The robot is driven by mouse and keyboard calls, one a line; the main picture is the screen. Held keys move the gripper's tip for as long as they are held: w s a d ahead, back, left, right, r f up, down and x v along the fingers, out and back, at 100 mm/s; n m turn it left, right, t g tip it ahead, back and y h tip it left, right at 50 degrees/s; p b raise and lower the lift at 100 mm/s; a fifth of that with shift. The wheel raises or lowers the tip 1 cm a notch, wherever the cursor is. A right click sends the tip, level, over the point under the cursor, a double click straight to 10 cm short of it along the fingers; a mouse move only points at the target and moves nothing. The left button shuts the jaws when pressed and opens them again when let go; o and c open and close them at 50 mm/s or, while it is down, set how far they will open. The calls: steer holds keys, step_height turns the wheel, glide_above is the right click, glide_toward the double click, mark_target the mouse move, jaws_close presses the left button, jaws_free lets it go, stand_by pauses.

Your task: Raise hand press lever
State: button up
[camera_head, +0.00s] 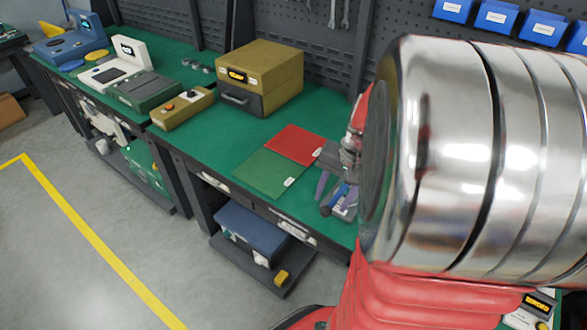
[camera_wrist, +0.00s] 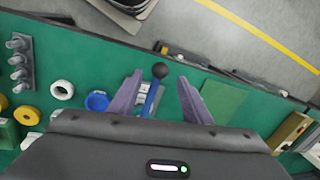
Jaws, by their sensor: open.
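The hand press lever (camera_wrist: 152,97), a blue bar with a black ball knob (camera_wrist: 160,71), shows in the wrist view between the purple fingers of my gripper (camera_wrist: 161,78). My gripper is open, with the lever closer to the left finger and clear room towards the right one. I cannot tell whether the left finger touches it. A small grey part, apparently the press, shows beside the lever; the rest is hidden behind my gripper body. In the head view my gripper (camera_head: 336,194) is at the bench's front edge, partly hidden by my arm, with a bit of blue between its fingers.
A green mat (camera_head: 268,172) and a red mat (camera_head: 293,144) lie left of my gripper on the green bench. An olive box (camera_head: 275,72) stands farther back. In the wrist view, a white ring (camera_wrist: 62,90) and a blue ring (camera_wrist: 97,101) lie left of the lever.

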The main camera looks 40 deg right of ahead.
mark_target(328, 208)
steer(key=f, duration=0.3)
steer(key=w+f, duration=0.1)
steer(key=f, duration=0.1)
steer(key=shift+a, duration=0.25)
steer(key=shift+s, duration=0.1)
steer(key=shift+c, duration=0.2)
steer(key=shift+r, duration=0.1)
jaws_close()
